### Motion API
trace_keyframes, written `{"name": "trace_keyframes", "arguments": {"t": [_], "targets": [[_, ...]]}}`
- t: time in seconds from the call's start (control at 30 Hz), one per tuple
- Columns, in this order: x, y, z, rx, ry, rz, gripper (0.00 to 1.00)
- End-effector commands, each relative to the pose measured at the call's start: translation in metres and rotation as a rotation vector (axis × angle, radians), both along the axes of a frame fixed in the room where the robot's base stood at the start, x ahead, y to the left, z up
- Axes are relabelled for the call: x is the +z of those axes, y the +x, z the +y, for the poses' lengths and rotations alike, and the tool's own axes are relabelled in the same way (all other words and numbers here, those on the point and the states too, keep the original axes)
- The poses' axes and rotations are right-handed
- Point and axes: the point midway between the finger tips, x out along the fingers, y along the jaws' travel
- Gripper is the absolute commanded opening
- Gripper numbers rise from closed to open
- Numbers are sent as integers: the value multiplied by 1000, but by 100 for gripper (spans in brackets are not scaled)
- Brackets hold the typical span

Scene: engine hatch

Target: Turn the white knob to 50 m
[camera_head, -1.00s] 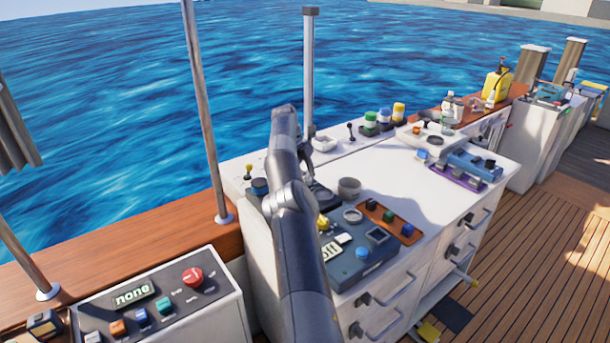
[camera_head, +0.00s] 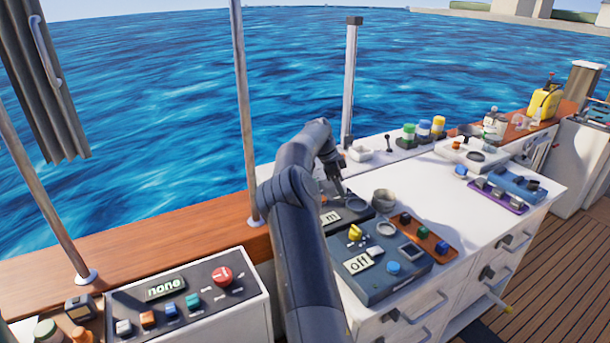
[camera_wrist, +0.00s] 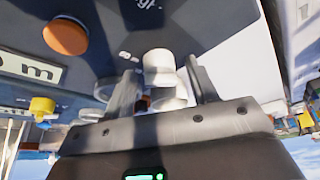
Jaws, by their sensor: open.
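The white knob (camera_wrist: 159,68) shows in the wrist view on a dark panel (camera_wrist: 185,25). My gripper (camera_wrist: 162,76) is open, with one finger on each side of the knob in the picture; I cannot tell whether either finger touches it. A white display (camera_wrist: 30,68) at the left edge shows "m" with part of a character before it, the rest cut off. In the head view my gripper (camera_head: 338,186) points down over the dark panel, whose display (camera_head: 331,217) also shows "m", partly hidden by my arm. The knob is hidden there.
A round orange button (camera_wrist: 65,37) is on the panel. A grey cup (camera_head: 383,199) stands behind a second dark box (camera_head: 395,275) with a yellow knob (camera_head: 355,232) and an "off" display (camera_head: 359,263). A control box (camera_head: 190,300) reading "none" is at left. The white countertop (camera_head: 450,190) has free room.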

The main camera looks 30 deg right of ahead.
Motion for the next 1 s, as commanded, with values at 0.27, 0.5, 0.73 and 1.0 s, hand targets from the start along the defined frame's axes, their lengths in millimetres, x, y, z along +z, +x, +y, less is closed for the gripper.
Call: {"name": "trace_keyframes", "arguments": {"t": [0.27, 0.5, 0.73, 1.0], "targets": [[1, -2, 1, 265, 0, -2, 53], [0, -3, 1, 489, 0, -2, 53], [1, -5, 1, 690, 0, -2, 53], [0, -6, 0, 911, 0, -2, 53]]}}
